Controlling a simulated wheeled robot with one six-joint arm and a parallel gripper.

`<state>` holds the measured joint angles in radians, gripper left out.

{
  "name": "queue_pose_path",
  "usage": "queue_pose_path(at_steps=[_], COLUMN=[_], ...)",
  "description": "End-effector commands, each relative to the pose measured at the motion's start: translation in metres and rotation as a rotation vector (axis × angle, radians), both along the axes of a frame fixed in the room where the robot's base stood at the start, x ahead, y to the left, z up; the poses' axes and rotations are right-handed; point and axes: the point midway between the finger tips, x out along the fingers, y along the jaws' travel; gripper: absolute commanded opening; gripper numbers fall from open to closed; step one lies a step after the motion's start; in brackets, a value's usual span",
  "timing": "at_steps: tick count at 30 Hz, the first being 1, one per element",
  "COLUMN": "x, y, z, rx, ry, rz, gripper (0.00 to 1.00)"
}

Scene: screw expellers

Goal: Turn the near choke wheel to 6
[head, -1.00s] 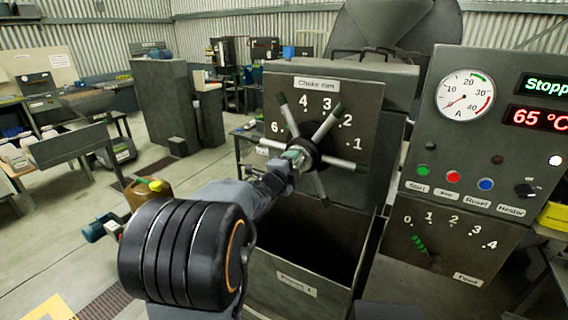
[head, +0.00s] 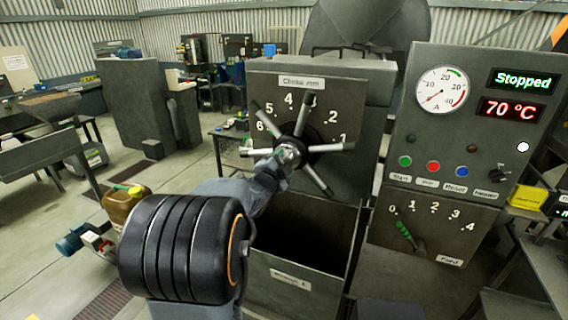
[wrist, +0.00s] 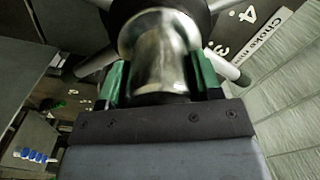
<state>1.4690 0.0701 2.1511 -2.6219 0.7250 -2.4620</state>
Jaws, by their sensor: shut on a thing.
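The choke wheel (head: 326,148) has a black hub and several metal spokes with dark tips. It sits on a dark panel (head: 350,90) labelled "Choke mm", with numbers 1 to 6 in an arc around it. The spokes fan out between and beside the numbers; one points up near 3 and one up-left near 5. I cannot tell which marks the setting. My gripper (head: 285,156) is shut on the wheel's central metal boss. In the wrist view, the green fingers (wrist: 160,72) lie on both sides of this shiny boss (wrist: 158,45). My arm hides the wheel's lower left.
Right of the wheel, a control panel (head: 460,120) reads "Stopped" and 70 °C. Below it is a feed lever (head: 405,231) near 0. An open bin (head: 290,285) stands under the wheel. A brown jug (head: 122,205) and a blue motor (head: 72,241) are on the left floor.

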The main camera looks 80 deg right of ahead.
Motion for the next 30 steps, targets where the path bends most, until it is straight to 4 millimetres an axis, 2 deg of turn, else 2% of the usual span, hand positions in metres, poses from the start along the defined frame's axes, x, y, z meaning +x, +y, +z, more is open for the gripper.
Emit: queue_pose_path(at_steps=[4, 5, 12, 20, 23, 26, 30], x=[0.001, 0.001, 0.0, -0.001, 0.001, 0.004, 0.011], y=[0.0, 0.0, 0.0, 0.001, 0.007, 0.021, 0.048], z=[-0.001, -0.001, -0.001, 0.0, 0.0, -0.001, -0.001], rx=[0.001, 0.001, 0.001, 0.001, -0.001, -0.003, -0.003], ry=[0.006, 0.006, 0.003, 0.002, 0.001, 0.001, 0.001], rz=[0.002, 0.002, 0.001, -0.001, 0.0, 0.001, 0.002], gripper=[0.16, 0.6, 0.83, 0.84, 0.84, 0.84, 0.84])
